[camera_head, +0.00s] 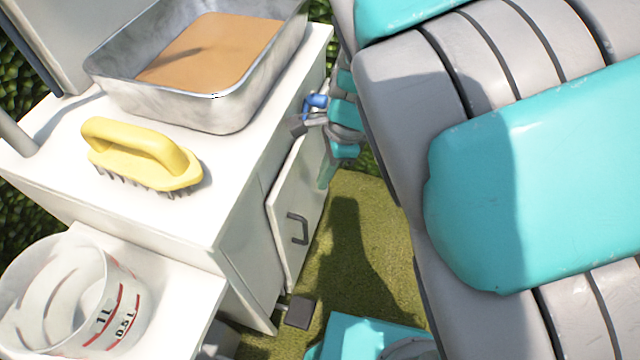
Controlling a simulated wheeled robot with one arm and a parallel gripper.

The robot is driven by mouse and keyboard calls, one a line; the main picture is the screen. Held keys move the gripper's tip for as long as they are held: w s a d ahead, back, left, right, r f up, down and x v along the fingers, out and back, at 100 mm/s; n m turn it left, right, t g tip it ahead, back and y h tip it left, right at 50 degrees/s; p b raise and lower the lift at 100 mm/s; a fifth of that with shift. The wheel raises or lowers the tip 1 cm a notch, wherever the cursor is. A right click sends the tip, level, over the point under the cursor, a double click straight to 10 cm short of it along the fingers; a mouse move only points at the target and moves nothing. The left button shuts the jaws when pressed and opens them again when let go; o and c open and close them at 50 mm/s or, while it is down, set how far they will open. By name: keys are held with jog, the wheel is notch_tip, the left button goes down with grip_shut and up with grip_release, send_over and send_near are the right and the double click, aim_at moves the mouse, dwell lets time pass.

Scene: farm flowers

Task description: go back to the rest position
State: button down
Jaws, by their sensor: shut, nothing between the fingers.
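My gripper (298,124) is small and partly hidden in the view, beyond the large grey and teal links of my own arm. It is shut and holds nothing. It is beside the right edge of the white cabinet (232,262), close to the metal tray's right side. I cannot tell whether it touches the cabinet.
On the cabinet stand a metal tray (215,112) with a brown bottom and a yellow brush (140,158), bristles down. A clear measuring jug (70,300) stands at lower left. A cabinet door (283,245) with a dark handle appears ajar. Grass (365,240) shows between cabinet and arm.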

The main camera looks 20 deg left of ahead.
jog(key=s+d+r+n+h, duration=0.1)
jog(key=s+d+r+n, duration=0.15)
jog(key=d, duration=0.55)
jog(key=s+d+r+n, duration=0.2)
jog(key=s+d, duration=0.1)
jog(key=d, duration=0.4)
jog(key=s+d+f+n+h, duration=0.1)
jog(key=s+d+n, duration=0.7)
jog(key=s+d, duration=0.1)
jog(key=shift+s+d+g+h, duration=0.3)
jog(key=shift+s, duration=0.3)
jog(key=shift+a, duration=0.1)
